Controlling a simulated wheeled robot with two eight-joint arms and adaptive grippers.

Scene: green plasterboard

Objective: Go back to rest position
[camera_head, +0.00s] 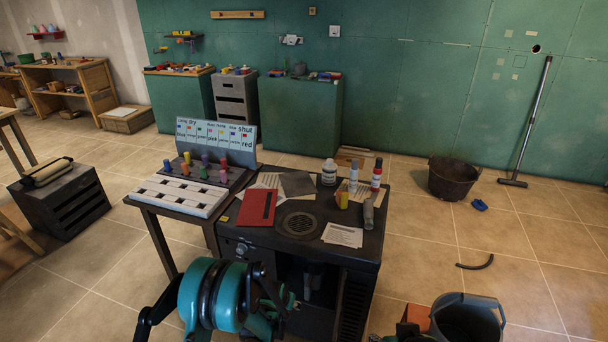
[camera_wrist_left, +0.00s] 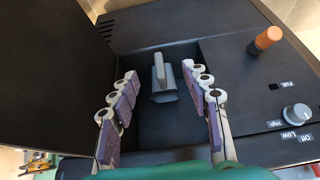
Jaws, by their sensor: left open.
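My left arm, teal and black, rises at the bottom centre of the head view. My left gripper (camera_head: 285,299) is partly hidden behind its own wrist there, in front of the dark cabinet (camera_head: 361,247). In the left wrist view the purple-padded fingers of my left gripper (camera_wrist_left: 158,80) are spread apart with nothing held between them. They point into an open dark compartment. A grey block with an upright handle (camera_wrist_left: 162,82) stands inside, beyond the fingertips and apart from them.
On the cabinet lie a red folder (camera_head: 257,207), papers (camera_head: 343,235) and several bottles. A keyboard-like white board (camera_head: 180,195) stands left. The cabinet front has a dial (camera_wrist_left: 297,114) and an orange-brown knob (camera_wrist_left: 267,38). A grey bucket (camera_head: 468,318) stands at lower right.

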